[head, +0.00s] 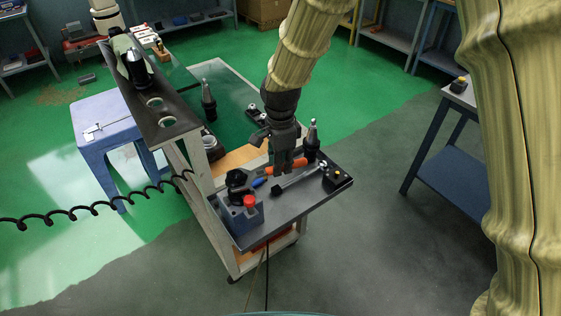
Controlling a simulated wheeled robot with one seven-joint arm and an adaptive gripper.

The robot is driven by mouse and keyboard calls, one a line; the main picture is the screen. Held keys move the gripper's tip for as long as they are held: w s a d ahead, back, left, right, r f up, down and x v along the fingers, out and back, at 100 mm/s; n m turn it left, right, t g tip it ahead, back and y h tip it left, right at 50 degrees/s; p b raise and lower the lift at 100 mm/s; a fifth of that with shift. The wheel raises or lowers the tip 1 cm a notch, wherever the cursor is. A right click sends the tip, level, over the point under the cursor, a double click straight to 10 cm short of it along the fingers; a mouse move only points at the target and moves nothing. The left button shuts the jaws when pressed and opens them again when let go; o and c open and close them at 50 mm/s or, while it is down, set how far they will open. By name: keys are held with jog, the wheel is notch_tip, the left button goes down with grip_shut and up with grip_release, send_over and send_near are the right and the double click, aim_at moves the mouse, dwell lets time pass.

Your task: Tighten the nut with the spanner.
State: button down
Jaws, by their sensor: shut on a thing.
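My gripper (284,168) reaches down over the dark top of the cart (303,208), its fingers closed. A long grey tool that looks like the spanner (302,177) is at the fingertips, slanting up to the right. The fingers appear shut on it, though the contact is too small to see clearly. A grey-blue block (241,215) with a red knob (249,201) and a black round part stands at the cart's left front corner. I cannot make out the nut.
An orange-handled tool (294,164) lies close behind the fingers, and a small blue item (259,183) lies left of them. Dark tool holders (312,138) stand behind. A black box (336,178) sits at the right edge. A raised shelf (150,105) borders the cart's left.

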jog(key=shift+s, duration=0.25)
jog(key=shift+s+d+m, duration=0.1)
jog(key=shift+m, duration=0.2)
